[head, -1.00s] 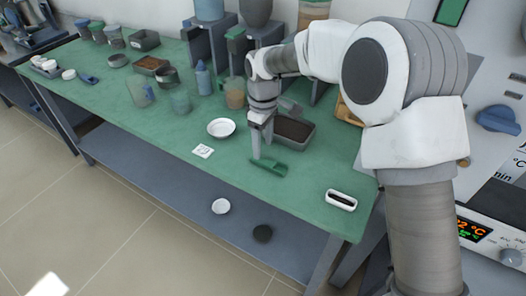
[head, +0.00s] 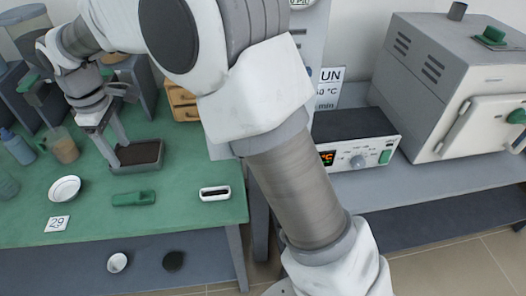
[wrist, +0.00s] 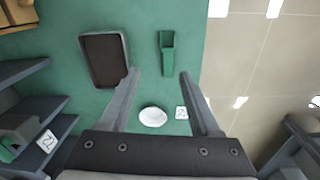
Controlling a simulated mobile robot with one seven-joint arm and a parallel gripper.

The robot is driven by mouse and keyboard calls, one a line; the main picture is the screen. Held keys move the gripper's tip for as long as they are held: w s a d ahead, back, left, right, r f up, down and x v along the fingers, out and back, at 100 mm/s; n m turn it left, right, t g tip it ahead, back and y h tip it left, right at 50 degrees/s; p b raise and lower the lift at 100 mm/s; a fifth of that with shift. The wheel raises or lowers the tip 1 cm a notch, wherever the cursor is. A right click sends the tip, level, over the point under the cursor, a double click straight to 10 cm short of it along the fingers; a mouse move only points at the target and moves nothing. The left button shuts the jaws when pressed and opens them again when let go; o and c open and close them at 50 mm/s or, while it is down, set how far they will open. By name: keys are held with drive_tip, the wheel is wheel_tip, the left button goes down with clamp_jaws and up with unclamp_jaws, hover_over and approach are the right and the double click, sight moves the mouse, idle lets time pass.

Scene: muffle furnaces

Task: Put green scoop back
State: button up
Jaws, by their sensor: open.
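The green scoop (head: 134,198) lies flat on the green table top, near its front edge, between the numbered card and the white-rimmed holder. It also shows in the wrist view (wrist: 167,55), ahead of the fingers. My gripper (head: 118,153) is open and empty, raised above the table near the grey tray of dark material (head: 122,169). The tray shows in the wrist view to the left of the scoop.
A white dish (head: 65,189) and a card marked 29 (head: 58,223) lie left of the scoop. A white holder with a dark slot (head: 215,193) is to its right. Bottles and grey shelf racks stand at the back left. A furnace (head: 455,95) stands far right.

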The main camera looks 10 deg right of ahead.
drive_tip(key=s+d+r+m+t, duration=0.1)
drive_tip(key=s+d+r+m, duration=0.1)
drive_tip(key=d+r, duration=0.35)
drive_tip(key=s+d+r+m+t, duration=0.1)
drive_tip(key=s+d+r+m, duration=0.15)
drive_tip(key=d, duration=0.55)
drive_tip(key=s+d+r+m+t, duration=0.1)
drive_tip(key=s+d+r+m, duration=0.15)
drive_tip(key=d, duration=0.45)
drive_tip(key=s+d+f+m+t, duration=0.2)
drive_tip(key=s+d+m, duration=0.6)
drive_tip(key=s+d, duration=0.4)
drive_tip(key=shift+s+d+m, duration=0.3)
drive_tip(key=shift+s+d, duration=0.05)
drive_tip(key=shift+d, duration=0.3)
drive_tip(key=shift+r, duration=0.1)
wheel_tip(320, 180, up, 8)
drive_tip(key=p, duration=0.8)
drive_tip(key=shift+r+p, duration=0.2)
drive_tip(key=shift+p, duration=0.1)
